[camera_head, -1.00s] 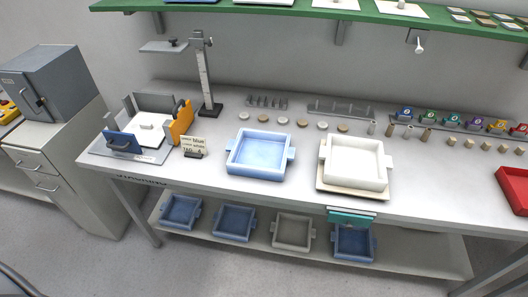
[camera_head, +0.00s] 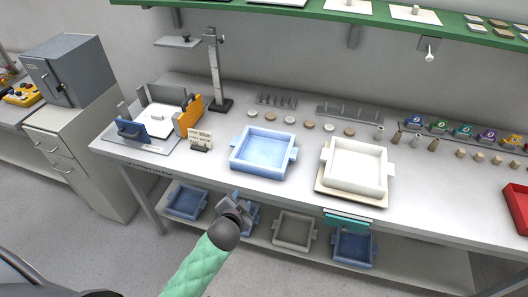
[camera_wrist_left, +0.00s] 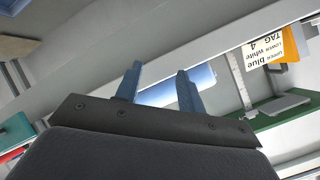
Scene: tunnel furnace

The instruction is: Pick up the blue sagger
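A light-blue square sagger (camera_head: 263,153) with side handles sits on the table, left of a white sagger (camera_head: 355,167) on a cream plate. My left gripper (camera_head: 237,197) is in front of the table edge, below and nearer than the blue sagger and apart from it. It overlaps a blue sagger on the lower shelf in the picture. In the left wrist view my left gripper's two fingers (camera_wrist_left: 160,72) stand apart with nothing held; part of a blue sagger (camera_wrist_left: 178,92) shows beyond, between them. My right gripper is not in view.
Blue saggers (camera_head: 187,201) and a grey one (camera_head: 294,230) stand on the lower shelf. A sign (camera_head: 200,139) reads upper blue, lower white. A fixture with an orange plate (camera_head: 190,117) stands left, and small discs (camera_head: 290,120) lie behind the blue sagger. A green shelf (camera_head: 370,17) hangs above.

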